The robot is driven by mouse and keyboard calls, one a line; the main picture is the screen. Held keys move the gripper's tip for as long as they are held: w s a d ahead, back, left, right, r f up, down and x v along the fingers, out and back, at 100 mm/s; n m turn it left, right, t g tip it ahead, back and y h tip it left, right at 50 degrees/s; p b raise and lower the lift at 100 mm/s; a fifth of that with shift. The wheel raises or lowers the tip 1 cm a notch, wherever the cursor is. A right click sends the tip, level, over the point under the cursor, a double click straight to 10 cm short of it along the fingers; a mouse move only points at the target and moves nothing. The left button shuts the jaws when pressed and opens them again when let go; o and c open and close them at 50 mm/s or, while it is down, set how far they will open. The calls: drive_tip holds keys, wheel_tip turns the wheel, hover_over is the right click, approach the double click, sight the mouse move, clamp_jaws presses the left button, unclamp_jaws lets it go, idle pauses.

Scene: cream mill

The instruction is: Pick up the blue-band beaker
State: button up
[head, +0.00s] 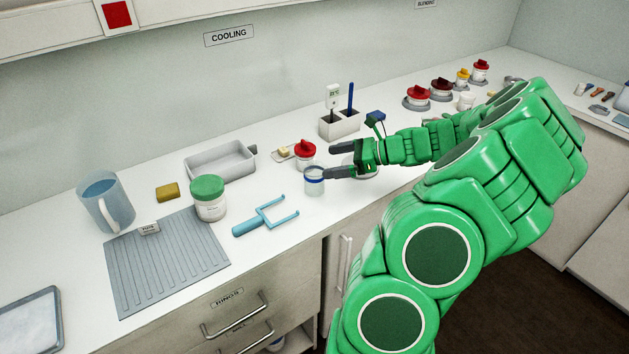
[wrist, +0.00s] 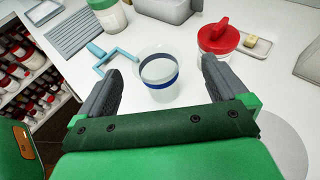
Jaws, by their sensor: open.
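The blue-band beaker (head: 314,184) stands upright on the white counter in the head view, a clear cup with a blue ring. In the wrist view the beaker (wrist: 159,75) stands just ahead of my gripper (wrist: 158,84), in line with the gap between the two fingers. My gripper (head: 332,161) is open and empty, its dark fingers reaching toward the beaker from the right in the head view. I cannot tell whether either fingertip touches the beaker.
A red-lidded jar (head: 305,155) stands close behind the beaker. A blue two-pronged tool (head: 266,217) lies to its left, near a green-lidded jar (head: 208,199) and a grey tray (head: 220,163). A holder (head: 340,125) stands behind. The counter's front edge is near.

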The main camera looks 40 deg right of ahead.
sight(308, 171)
drive_tip(key=shift+f, duration=0.85)
drive_tip(key=shift+w+a+f, duration=0.15)
drive_tip(key=shift+w+a, duration=0.05)
drive_tip(key=shift+a, duration=0.05)
drive_tip(key=shift+a+r+x, duration=0.1)
drive_tip(key=shift+a+x, duration=0.05)
drive_tip(key=shift+x, duration=1.45)
drive_tip(key=shift+a+r+x, duration=0.1)
drive_tip(key=shift+a+x, duration=0.05)
drive_tip(key=shift+x, duration=1.4)
drive_tip(key=shift+w+a+f, duration=0.1)
drive_tip(key=shift+a+f, duration=0.05)
drive_tip(key=shift+a, duration=0.1)
drive_tip(key=c, duration=1)
